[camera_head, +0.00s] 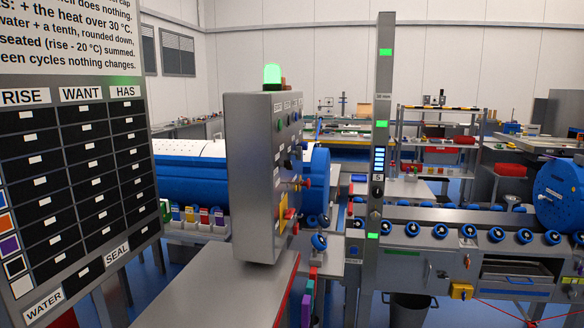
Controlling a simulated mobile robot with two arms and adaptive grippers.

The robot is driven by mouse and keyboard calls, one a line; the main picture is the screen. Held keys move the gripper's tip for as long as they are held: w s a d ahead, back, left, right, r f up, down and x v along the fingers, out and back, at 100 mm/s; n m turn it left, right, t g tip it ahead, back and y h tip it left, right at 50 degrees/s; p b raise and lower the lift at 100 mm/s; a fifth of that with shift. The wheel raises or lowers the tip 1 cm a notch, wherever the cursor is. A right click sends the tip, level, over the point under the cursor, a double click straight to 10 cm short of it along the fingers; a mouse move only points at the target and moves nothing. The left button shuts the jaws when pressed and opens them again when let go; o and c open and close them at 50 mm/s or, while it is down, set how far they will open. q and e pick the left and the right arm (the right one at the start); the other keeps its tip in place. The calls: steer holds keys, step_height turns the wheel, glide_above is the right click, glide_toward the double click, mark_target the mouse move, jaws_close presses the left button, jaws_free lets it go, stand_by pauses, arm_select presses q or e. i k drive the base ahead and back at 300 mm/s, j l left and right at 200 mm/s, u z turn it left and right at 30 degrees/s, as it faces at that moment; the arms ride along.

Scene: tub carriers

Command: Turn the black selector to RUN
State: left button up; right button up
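A grey control cabinet (262,180) stands at the centre, its button face turned to the right and seen at a steep angle. A lit green lamp (272,74) is on its top. A small dark knob (288,164) shows on that face; I cannot tell which way it points, and the labels there are too small to read. A red button (305,183) and a yellow plate (284,212) sit lower on the face. Neither of my grippers is in view.
A board with RISE, WANT and HAS columns (85,150) fills the left. A grey bench top (225,295) lies in front of the cabinet. A tall grey post (384,90) with green lights stands to the right, beside a conveyor with blue rollers (440,231). A blue drum (560,195) is far right.

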mark_target(287, 164)
steer(key=l+u, duration=0.35)
steer(key=i+l+u, duration=0.15)
steer(key=l+u, duration=0.15)
steer(key=i+l+u, duration=0.15)
steer(key=l+u, duration=0.4)
steer(key=l, duration=0.25)
steer(key=i, duration=0.05)
